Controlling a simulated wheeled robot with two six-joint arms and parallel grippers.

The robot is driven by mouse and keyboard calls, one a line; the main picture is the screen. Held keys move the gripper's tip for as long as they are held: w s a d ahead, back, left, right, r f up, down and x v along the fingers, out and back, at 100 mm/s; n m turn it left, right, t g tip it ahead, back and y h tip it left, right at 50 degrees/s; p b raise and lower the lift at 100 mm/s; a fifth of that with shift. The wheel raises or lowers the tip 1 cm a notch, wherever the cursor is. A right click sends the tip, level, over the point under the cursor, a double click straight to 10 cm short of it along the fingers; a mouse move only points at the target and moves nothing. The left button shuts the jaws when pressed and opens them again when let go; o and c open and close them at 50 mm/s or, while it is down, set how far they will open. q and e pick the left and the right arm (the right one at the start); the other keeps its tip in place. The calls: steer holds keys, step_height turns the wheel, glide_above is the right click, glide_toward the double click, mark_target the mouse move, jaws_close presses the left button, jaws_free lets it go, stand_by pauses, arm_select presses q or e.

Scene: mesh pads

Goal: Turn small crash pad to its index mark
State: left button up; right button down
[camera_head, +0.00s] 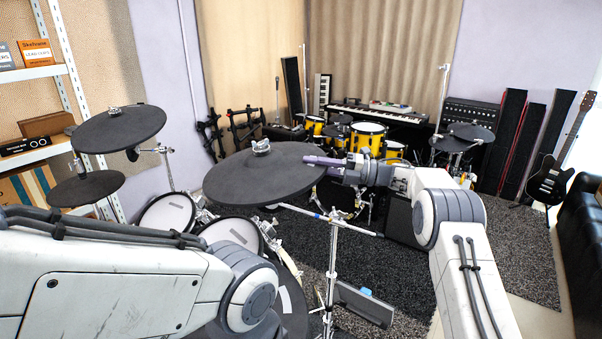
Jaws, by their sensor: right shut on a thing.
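The crash pad (245,178), a dark round cymbal pad, sits slightly tilted on a chrome stand (331,265) in the middle of the head view. My right gripper (318,161) reaches in from the right and is shut on the pad's right edge. The fingers hide a small part of that rim. I cannot make out an index mark on the pad. My left arm crosses the lower left; its gripper is not visible.
Two more dark cymbal pads, an upper one (118,129) and a lower one (87,189), stand at the left. White-headed drum pads (232,233) lie below the crash pad. A yellow drum kit (366,139) and a keyboard (376,114) stand behind.

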steer(key=shift+w+d, duration=0.15)
steer(key=shift+w, duration=0.05)
stand_by(0.4)
steer(key=c, duration=0.8)
jaws_free()
steer(key=shift+g, duration=0.3)
steer(key=shift+c, duration=0.2)
steer(key=d+b, duration=0.2)
steer(key=d, duration=0.8)
steer(key=shift+s+d+f+b, duration=0.2)
steer(key=shift+s+f+b, duration=0.1)
steer(key=shift+s+f, duration=0.15)
